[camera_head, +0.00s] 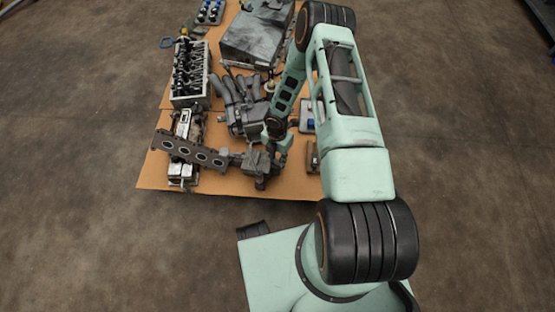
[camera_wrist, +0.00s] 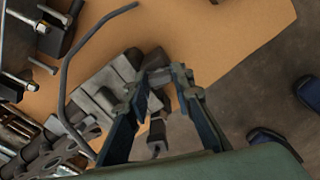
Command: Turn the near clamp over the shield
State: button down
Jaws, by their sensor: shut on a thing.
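My gripper (camera_wrist: 158,78) reaches over a grey blocky assembly (camera_wrist: 118,75) in the wrist view. Its two dark blue fingers converge on a small part there, apparently the near clamp, mostly hidden by the fingertips. In the head view my gripper (camera_head: 272,155) is at the right of the same grey assembly (camera_head: 254,162), near the front edge of the board. Which surface is the shield, and how the clamp is turned against it, I cannot tell. A dark cylindrical piece (camera_wrist: 157,130) shows between the fingers.
A brown board (camera_head: 225,188) holds the parts. A flat plate with round holes (camera_head: 190,150) lies left of the assembly, a cylinder head (camera_head: 190,75) behind it. A large grey cover (camera_head: 258,35) is at the back. A bent rod (camera_wrist: 65,75) arches beside the fingers.

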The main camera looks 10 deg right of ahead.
aim_at(277, 161)
jog(key=shift+n, duration=1.9)
jog(key=c, duration=1.7)
grip_release()
notch_tip(277, 161, up, 12)
jog(key=shift+r, duration=0.1)
